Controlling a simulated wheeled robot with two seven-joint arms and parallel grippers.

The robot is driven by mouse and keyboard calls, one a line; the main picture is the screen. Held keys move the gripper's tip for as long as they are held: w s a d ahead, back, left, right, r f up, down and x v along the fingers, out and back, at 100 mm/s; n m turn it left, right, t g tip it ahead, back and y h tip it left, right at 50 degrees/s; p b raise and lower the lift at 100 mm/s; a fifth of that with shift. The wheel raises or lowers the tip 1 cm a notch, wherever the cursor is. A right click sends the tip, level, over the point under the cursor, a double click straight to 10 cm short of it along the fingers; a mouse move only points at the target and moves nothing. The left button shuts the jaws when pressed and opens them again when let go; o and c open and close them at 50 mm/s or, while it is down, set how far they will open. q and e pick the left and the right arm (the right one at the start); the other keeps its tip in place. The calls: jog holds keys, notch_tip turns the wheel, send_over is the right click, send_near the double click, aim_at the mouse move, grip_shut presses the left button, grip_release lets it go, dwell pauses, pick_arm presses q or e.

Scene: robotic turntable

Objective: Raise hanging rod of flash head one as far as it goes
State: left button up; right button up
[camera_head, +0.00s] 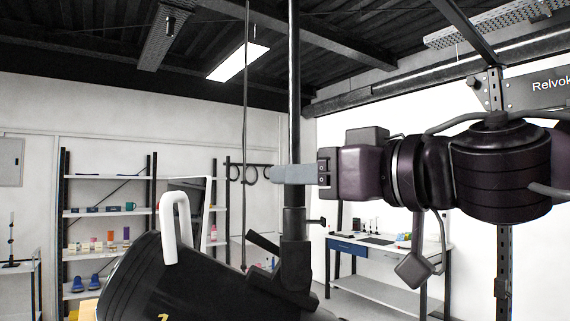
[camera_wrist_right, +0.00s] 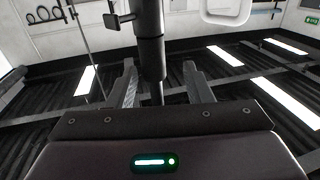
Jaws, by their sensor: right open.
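Flash head one (camera_head: 150,275) is a black cylinder with a white loop handle (camera_head: 177,228) and a partly visible yellow mark, at the lower left of the head view. Its dark upright hanging rod (camera_head: 293,90) rises from a thicker sleeve (camera_head: 294,225) with a side knob (camera_head: 316,221). My right gripper (camera_head: 280,174) reaches in from the right at the rod, above the sleeve. In the right wrist view the rod (camera_wrist_right: 157,92) stands between the two open fingers (camera_wrist_right: 160,75), with a gap on each side. My left gripper is not in view.
A thin rod (camera_head: 246,120) hangs left of the hanging rod. Shelves (camera_head: 110,211) and a workbench (camera_head: 375,246) stand along the walls behind. A ceiling lamp (camera_head: 238,62) and beams are overhead.

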jog(key=x, duration=0.2)
jog(key=p+x, duration=0.1)
jog(key=x, duration=0.1)
jog(key=shift+w+d+f, duration=0.1)
jog(key=shift+w+d, duration=0.05)
jog(key=shift+w, duration=0.2)
jog(key=shift+w+f, duration=0.1)
jog(key=shift+w, duration=0.1)
jog(key=shift+s, duration=0.2)
jog(key=shift+c, duration=1)
jog(key=shift+w, duration=0.1)
jog(key=c, duration=0.5)
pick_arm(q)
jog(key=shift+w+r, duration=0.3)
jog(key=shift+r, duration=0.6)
pick_arm(e)
grip_shut()
